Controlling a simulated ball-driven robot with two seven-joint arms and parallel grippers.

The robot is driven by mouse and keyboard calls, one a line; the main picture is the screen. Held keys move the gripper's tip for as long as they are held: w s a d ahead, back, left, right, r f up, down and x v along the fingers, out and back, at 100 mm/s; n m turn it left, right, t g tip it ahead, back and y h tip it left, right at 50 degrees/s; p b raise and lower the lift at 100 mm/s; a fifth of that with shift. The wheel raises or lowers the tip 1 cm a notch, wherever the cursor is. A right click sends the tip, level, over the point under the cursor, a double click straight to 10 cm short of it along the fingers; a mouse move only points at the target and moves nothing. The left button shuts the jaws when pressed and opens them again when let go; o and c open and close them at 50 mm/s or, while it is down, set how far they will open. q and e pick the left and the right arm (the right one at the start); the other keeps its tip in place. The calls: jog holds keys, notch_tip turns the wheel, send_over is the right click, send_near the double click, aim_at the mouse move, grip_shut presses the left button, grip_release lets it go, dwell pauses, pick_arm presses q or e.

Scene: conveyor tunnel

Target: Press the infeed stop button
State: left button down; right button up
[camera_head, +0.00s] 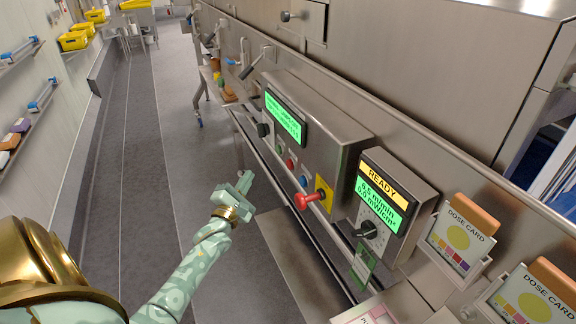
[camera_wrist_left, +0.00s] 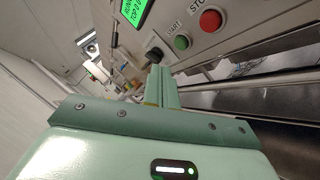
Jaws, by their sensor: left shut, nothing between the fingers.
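A steel control box (camera_head: 335,150) carries a row of controls under a lit green screen (camera_head: 286,116). A red button (camera_head: 290,164) sits between a green button (camera_head: 279,150) and a blue one (camera_head: 303,181). In the left wrist view the red button (camera_wrist_left: 210,20) has a partly cut-off label starting "STO", and the green button (camera_wrist_left: 181,42) is labelled "START". My left gripper (camera_head: 246,177) is shut and empty, in front of the box and left of the buttons, apart from them. Its closed fingers (camera_wrist_left: 162,75) point toward the panel. My right gripper is not in view.
A red mushroom knob (camera_head: 308,200) on a yellow plate sticks out near the red button. A black knob (camera_head: 263,129) is at the row's far end. A "READY" panel (camera_head: 387,196) stands to the right. A rail runs below the box; the grey floor at left is clear.

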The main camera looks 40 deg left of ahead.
aim_at(290, 164)
pick_arm(q)
jog(key=w+d+b, duration=0.4)
jog(key=w, duration=0.3)
jog(key=shift+w, duration=0.4)
dwell(1.4)
jog(key=shift+d, duration=0.1)
dwell(0.5)
jog(key=shift+w+d, duration=0.15)
jog(key=shift+w, duration=0.2)
